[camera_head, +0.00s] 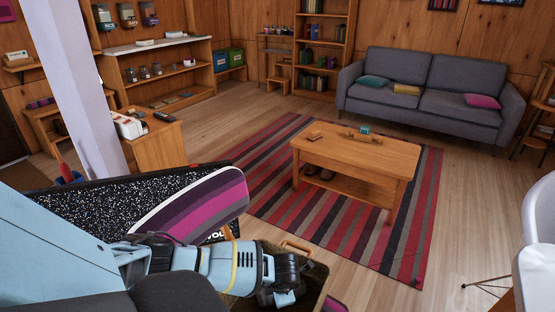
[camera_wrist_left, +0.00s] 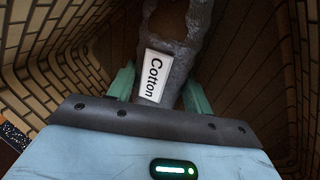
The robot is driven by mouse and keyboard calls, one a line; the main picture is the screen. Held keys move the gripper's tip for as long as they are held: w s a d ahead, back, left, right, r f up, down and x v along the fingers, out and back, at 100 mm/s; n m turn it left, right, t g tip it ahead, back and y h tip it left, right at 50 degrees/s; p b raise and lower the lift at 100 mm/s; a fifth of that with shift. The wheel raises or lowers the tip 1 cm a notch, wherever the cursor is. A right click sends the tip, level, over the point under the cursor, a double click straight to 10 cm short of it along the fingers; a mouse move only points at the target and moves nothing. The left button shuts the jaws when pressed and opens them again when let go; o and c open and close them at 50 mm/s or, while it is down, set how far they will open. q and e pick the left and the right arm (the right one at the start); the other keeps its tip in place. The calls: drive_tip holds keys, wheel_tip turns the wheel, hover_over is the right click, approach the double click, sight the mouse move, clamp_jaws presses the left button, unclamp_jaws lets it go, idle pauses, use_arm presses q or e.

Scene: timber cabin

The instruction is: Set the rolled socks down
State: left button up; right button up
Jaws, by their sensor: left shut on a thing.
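A dark grey bundle (camera_wrist_left: 180,70) with a white "Cotton" label shows in the left wrist view; I take it to be the rolled socks. My left gripper (camera_wrist_left: 158,88) is shut on it, with one green finger on each side. Brown woven walls of a basket (camera_wrist_left: 50,70) surround gripper and bundle. In the head view my left gripper (camera_head: 284,294) reaches down at the basket (camera_head: 318,272) at the bottom edge. The socks are hidden there by the gripper. Whether they touch the basket floor I cannot tell. My right gripper is in neither view.
A striped purple ironing-board-like surface (camera_head: 205,200) lies just behind my left arm. A wooden coffee table (camera_head: 350,152) stands on a striped rug (camera_head: 270,185), with a grey sofa (camera_head: 425,90) behind. A white chair (camera_head: 538,235) is at the right. Floor between is clear.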

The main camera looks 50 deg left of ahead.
use_arm(q)
drive_tip(key=o, duration=1)
drive_tip(key=shift+d+r, duration=0.1)
drive_tip(key=shift+r, duration=0.15)
drive_tip(key=p+v, duration=0.2)
drive_tip(key=v, duration=0.9)
drive_tip(key=shift+r, duration=0.35)
drive_tip(key=shift+s, duration=0.1)
